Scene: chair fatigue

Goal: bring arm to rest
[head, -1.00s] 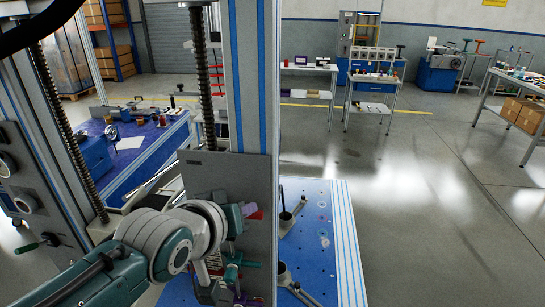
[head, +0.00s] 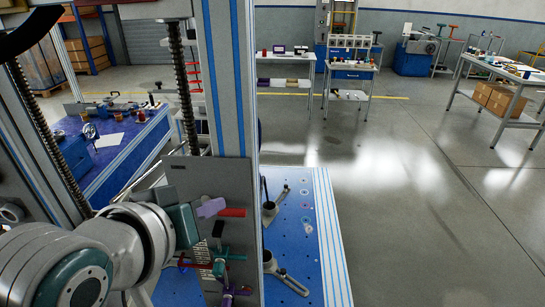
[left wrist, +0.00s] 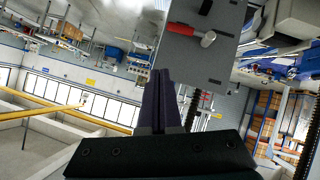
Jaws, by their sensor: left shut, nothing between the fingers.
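My left arm (head: 120,245) comes in from the lower left of the head view, with its wrist in front of a grey panel on the test rig. My left gripper (head: 218,206) has purple fingers beside a red handle (head: 233,212) on that panel. Whether they touch is unclear in the head view.
The rig's upright column (head: 230,100) and grey panel (head: 180,175) stand close to my left arm. A blue perforated plate (head: 290,225) carries metal clamps. Open floor (head: 410,210) lies to the right.

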